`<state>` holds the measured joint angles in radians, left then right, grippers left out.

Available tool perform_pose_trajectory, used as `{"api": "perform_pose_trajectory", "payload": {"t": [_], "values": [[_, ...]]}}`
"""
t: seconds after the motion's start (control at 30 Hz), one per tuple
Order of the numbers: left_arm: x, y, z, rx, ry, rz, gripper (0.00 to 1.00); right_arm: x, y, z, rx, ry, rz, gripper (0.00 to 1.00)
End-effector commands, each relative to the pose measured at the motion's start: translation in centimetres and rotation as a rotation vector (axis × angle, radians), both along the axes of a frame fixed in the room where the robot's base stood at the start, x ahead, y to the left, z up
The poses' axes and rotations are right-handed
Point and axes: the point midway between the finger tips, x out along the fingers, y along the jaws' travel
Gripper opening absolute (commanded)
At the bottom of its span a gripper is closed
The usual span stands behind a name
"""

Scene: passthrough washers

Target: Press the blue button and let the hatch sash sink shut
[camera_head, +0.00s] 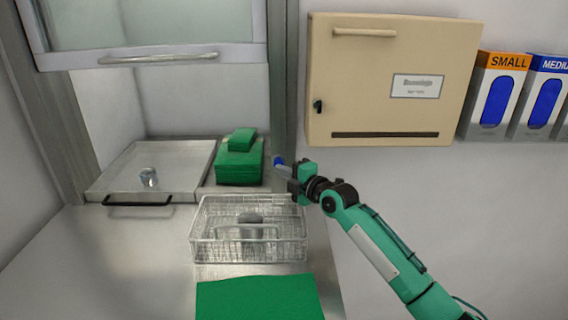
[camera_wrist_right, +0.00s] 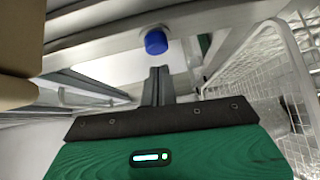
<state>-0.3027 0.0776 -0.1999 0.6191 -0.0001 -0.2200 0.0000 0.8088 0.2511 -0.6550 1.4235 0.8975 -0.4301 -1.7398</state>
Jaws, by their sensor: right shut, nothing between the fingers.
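The blue button (camera_head: 279,161) sits on the metal post at the right side of the hatch. It also shows in the right wrist view (camera_wrist_right: 156,41), just beyond my fingertips with a small gap in the picture. My right gripper (camera_head: 281,168) is shut and empty, its fingers pointing at the button; its closed fingers show in the right wrist view (camera_wrist_right: 158,75). My left gripper is not in view.
A wire basket (camera_head: 200,245) holding a grey item stands on the counter below my right gripper. A tray (camera_head: 110,180) with a small metal cup and green packs (camera_head: 238,165) lie in the hatch. A green cloth (camera_head: 260,298) lies in front; a beige cabinet (camera_head: 360,85) hangs on the wall.

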Motion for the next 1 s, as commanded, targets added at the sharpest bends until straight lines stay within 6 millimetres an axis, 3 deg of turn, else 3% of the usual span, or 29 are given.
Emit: {"api": "perform_pose_trajectory", "payload": {"t": [0.23,0.63,1.0], "values": [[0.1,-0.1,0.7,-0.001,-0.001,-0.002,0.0,1.4,-0.1,0.0,0.001,0.0,0.0,0.0],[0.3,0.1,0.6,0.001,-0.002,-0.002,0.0,1.6,-0.1,-0.1,0.001,-0.001,0.0,0.0],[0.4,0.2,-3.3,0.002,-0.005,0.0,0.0,2.6,-0.2,-0.7,-0.002,-0.003,0.0,0.0]]}}
